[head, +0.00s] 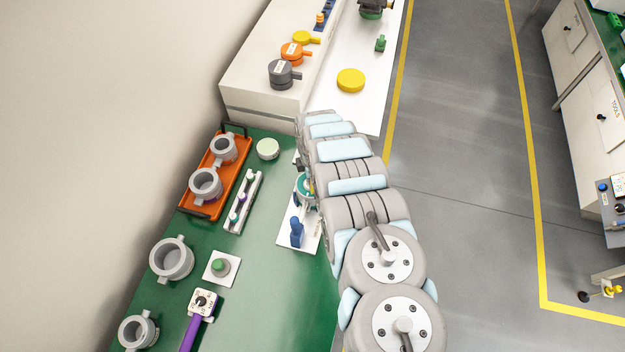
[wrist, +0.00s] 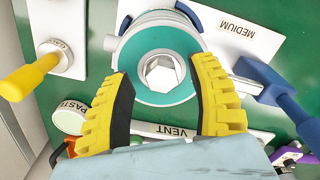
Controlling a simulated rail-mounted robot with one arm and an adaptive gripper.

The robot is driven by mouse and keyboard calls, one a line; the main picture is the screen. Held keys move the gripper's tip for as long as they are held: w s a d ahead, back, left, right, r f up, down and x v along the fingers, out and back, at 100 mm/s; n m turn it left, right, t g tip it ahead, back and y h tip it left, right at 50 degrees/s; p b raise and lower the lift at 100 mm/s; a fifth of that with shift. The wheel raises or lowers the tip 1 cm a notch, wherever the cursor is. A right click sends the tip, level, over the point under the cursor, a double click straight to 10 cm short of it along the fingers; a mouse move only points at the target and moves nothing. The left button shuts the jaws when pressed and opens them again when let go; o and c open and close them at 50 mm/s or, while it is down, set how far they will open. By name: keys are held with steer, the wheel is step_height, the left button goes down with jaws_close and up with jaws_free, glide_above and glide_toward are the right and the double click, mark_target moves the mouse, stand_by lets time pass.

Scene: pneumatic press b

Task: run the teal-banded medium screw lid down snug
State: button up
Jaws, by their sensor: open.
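The teal-banded lid (wrist: 153,92) is a round teal disc with a pale hexagonal centre, seen from above in the wrist view. It sits in or on a grey round body on a white plate (wrist: 237,35) marked MEDIUM. Its thread and how far down it sits cannot be seen. My gripper (wrist: 163,72) is open, its yellow ridged fingers on either side of the hex centre, over the lid's near side. I cannot tell whether they touch it. In the head view a teal part of the lid or its body (head: 303,187) shows beside my arm, which hides the gripper.
A blue-handled clamp (wrist: 270,85) stands close on the right; its handle also shows in the head view (head: 296,233). A yellow-handled fixture (wrist: 35,75) is at left. A PASTE lid (wrist: 70,114) and a VENT label (wrist: 165,130) lie nearby. An orange tray (head: 213,211) holds grey cups.

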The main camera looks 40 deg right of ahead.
steer(key=shift+f, duration=0.5)
jaws_close()
